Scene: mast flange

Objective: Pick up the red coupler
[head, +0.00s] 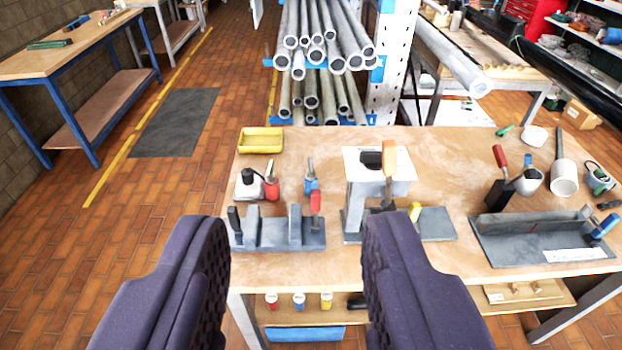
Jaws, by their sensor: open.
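A small red piece with a grey metal top (271,187) stands upright on the workbench (270,266), beside a white-and-dark container; I take it for the red coupler, though it is small in view. A similar blue piece (311,186) stands to its right. My gripper (297,230) is open, its two dark padded fingers wide apart and empty in front of the bench's near edge. The red piece shows beyond the gap between the fingers, well apart from them.
A grey stand with an orange-handled clamp (389,160) is to the right. A yellow tray (261,140) lies behind. Metal pipes (325,40) are racked beyond.

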